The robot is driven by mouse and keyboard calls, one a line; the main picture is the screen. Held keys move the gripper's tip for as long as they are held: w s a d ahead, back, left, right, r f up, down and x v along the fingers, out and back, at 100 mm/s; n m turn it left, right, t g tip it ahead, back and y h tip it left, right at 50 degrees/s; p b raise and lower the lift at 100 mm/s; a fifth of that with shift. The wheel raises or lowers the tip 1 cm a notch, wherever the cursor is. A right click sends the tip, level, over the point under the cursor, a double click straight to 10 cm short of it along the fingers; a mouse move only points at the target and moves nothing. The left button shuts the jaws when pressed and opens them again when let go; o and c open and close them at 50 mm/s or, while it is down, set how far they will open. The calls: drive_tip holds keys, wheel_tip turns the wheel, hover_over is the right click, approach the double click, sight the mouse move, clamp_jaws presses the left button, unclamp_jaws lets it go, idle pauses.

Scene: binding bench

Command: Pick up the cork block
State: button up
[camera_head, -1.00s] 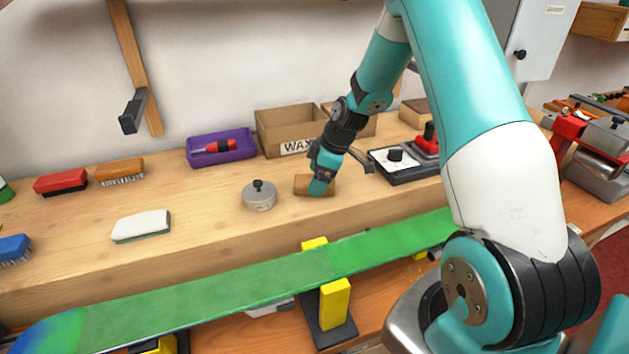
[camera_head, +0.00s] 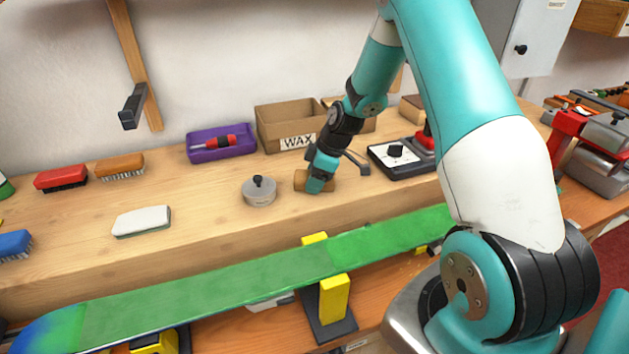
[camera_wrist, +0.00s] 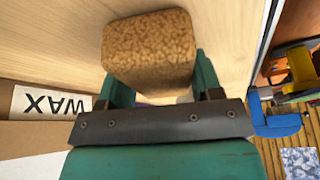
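The cork block (camera_head: 301,179), brown and speckled, is on the wooden bench between the round grey tin and the black-and-white device. My gripper (camera_head: 316,186) is down at it, with a teal finger in front of its middle, hiding part of it. In the wrist view the cork block (camera_wrist: 150,48) fills the upper middle, at the ends of my gripper's two green fingers (camera_wrist: 160,82). The right finger runs along its right side; the block covers the left fingertip. The fingers are apart, but I cannot tell whether they press on the block.
The grey tin (camera_head: 259,191) stands just left. The WAX box (camera_head: 281,123) and purple tray (camera_head: 230,151) are behind. The black-and-white device (camera_head: 393,163) is close on the right. A green board (camera_head: 220,279) runs along the front. Bench between tin and white-topped block (camera_head: 142,221) is clear.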

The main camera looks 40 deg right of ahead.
drive_tip(key=shift+c, duration=1)
drive_tip(key=shift+r, duration=0.15)
wheel_tip(320, 180, up, 20)
drive_tip(key=b, duration=0.2)
